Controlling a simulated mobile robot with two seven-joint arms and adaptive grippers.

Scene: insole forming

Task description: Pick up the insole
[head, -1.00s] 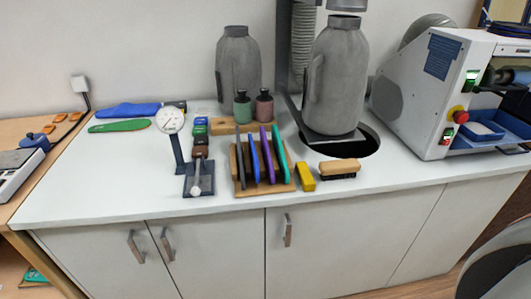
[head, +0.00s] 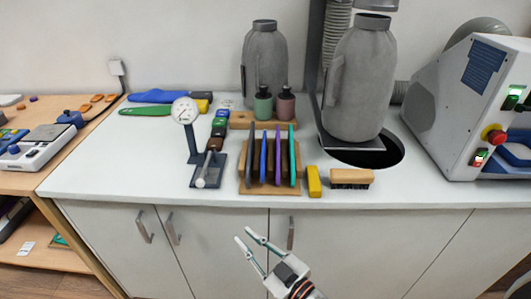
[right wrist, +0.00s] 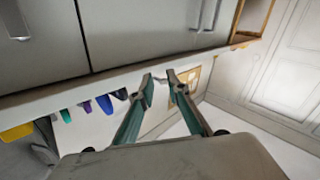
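A green insole-shaped piece (head: 147,109) lies flat at the back left of the white counter, in front of a blue one (head: 158,96). A wooden rack (head: 270,188) at the counter's middle holds several thin upright pieces in dark grey, blue (head: 263,160), purple (head: 277,157) and green (head: 292,157). Which one is the insole meant I cannot tell. My right gripper (head: 243,234) is open and empty, below the rack in the head view, in front of the cabinet doors. Its parted fingers also show in the right wrist view (right wrist: 160,79). My left gripper is not in view.
A dial gauge on a stand (head: 186,112) is left of the rack. A yellow block (head: 314,181) and a brush (head: 351,178) are right of it. Two bottles (head: 263,104) and grey canisters (head: 360,85) stand behind. A white machine (head: 465,100) is at right.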

